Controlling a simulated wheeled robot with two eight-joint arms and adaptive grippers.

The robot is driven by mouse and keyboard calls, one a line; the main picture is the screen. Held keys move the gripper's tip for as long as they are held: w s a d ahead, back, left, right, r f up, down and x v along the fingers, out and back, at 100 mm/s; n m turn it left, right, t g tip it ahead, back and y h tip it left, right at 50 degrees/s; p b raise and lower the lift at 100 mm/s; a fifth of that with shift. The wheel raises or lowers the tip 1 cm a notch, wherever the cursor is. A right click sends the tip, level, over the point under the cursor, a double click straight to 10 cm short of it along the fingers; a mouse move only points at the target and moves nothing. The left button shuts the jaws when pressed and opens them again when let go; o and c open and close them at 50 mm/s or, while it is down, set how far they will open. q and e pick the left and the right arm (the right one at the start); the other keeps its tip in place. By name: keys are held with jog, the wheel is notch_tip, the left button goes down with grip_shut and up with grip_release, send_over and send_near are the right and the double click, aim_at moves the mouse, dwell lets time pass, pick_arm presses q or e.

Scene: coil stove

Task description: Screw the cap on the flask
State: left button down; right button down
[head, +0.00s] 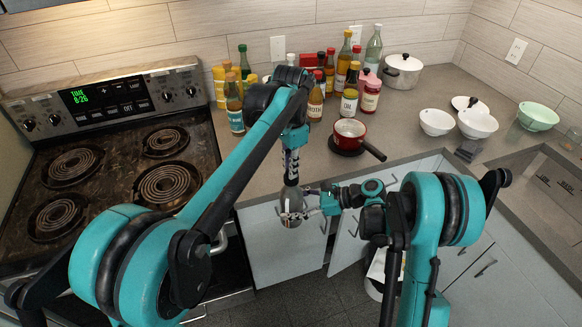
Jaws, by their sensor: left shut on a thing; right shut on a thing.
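The flask (291,214) is a small rounded, greyish, see-through vessel held in the air in front of the counter edge. My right gripper (308,204) reaches it from the right and is shut on its side. My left gripper (291,185) points straight down above the flask and is shut at its top, where the cap is. The cap is hidden by the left fingers, so I cannot tell its fit on the neck. The flask looks roughly upright.
A coil stove (110,112) stands at the left. A sink (550,185) is at the right. A cabinet door (345,242) stands ajar below.

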pick_arm(q)
jog(key=m, duration=1.4)
jog(key=shift+w+m, duration=0.1)
jog(key=shift+m, duration=0.2)
jog(key=m, duration=0.6)
jog(key=shift+m, duration=0.4)
jog(key=m, duration=0.4)
jog(key=shift+w+f+m, duration=0.1)
jog(key=shift+m, duration=0.3)
jog(key=c, duration=1.7)
grip_release()
jog(key=shift+r, duration=2.3)
